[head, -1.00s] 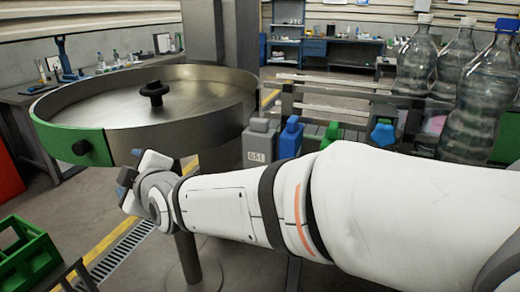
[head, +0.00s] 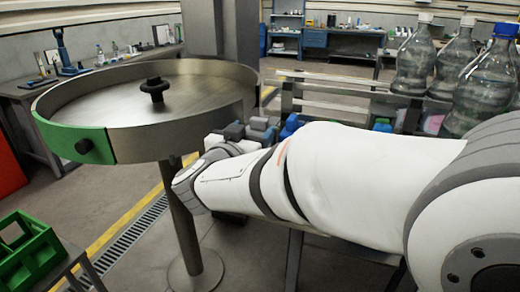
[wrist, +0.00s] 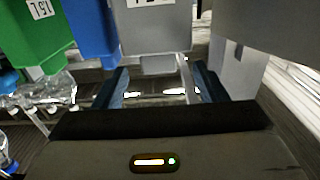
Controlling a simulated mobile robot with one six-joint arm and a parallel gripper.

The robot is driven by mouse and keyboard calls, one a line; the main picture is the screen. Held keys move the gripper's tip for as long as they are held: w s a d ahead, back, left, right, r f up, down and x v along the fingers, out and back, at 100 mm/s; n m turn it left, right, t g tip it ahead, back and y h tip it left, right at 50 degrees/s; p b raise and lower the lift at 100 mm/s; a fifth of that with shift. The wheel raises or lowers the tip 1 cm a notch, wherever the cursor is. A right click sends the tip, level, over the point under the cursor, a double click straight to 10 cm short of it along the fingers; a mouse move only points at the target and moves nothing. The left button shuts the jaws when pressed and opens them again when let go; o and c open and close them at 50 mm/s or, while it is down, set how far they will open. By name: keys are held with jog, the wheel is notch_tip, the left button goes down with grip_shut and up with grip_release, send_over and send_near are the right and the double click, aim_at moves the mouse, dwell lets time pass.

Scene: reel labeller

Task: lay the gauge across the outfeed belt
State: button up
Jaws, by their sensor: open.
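A grey block with a white label (wrist: 155,30), which looks like the gauge, is straight ahead in the wrist view. A small grey tab on its near end is just beyond and between my fingertips. My gripper (wrist: 163,88) is open, one bluish finger on each side, with nothing held. I cannot tell whether the fingers touch the block. In the head view my arm and gripper largely hide the block. The outfeed belt cannot be made out clearly; metal rails (head: 335,92) stand behind my arm.
A blue block (wrist: 92,25) and a green labelled block (wrist: 38,35) stand beside the grey one. A round steel turntable (head: 205,135) is close left of my gripper. Large clear bottles (head: 415,60) stand at the right. A green crate (head: 30,250) is at lower left.

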aim_at(258, 124)
jog(key=x, duration=0.4)
jog(key=shift+w+d+r, duration=0.1)
jog(key=shift+w+d, duration=0.1)
jog(key=shift+w, duration=0.15)
jog(key=shift+c, duration=0.5)
grip_shut()
